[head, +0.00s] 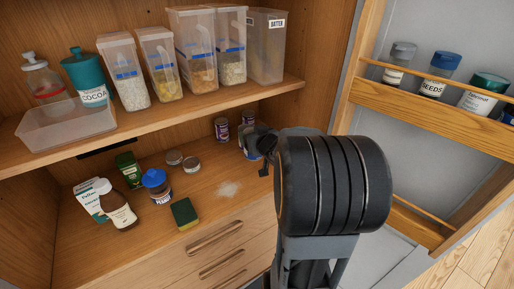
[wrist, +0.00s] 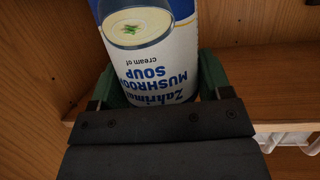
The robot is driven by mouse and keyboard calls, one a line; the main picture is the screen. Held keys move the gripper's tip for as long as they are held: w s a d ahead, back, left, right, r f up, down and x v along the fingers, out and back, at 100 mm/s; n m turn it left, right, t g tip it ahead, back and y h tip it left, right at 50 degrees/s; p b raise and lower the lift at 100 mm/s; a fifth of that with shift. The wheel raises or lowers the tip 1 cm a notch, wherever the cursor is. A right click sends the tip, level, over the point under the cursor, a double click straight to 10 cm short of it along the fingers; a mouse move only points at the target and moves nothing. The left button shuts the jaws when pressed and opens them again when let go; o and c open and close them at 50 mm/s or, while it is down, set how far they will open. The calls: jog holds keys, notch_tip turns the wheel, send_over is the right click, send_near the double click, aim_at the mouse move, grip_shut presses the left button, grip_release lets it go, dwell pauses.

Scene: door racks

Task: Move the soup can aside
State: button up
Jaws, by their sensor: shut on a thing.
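The soup can (wrist: 152,65) is white and blue, labelled "Zahrimar cream of mushroom soup"; its label appears upside down in the wrist view. My gripper (wrist: 157,80) is shut on it, with one green finger pad on each side. In the head view my gripper (head: 262,146) is at the right rear of the lower shelf, beside the cabinet's right wall. There my arm and gripper hide most of the can, and I cannot tell whether its base touches the shelf.
Bottles, boxes and low tins stand further left. The upper shelf (head: 165,110) overhangs; a door rack (head: 430,105) is at right.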

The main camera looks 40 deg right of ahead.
jog(key=w+d+f, duration=0.1)
jog(key=d+f, duration=0.1)
jog(key=f, duration=0.1)
jog(key=w+d+f, duration=0.2)
jog(key=f, duration=0.1)
jog(key=w+d+f, duration=0.1)
jog(key=w+f, duration=0.1)
jog(key=f, duration=0.1)
jog(key=shift+w+d+f+p, duration=0.25)
jog(key=shift+d+f+p, duration=0.05)
jog(key=shift+d, duration=0.1)
jog(key=shift+f, duration=0.3)
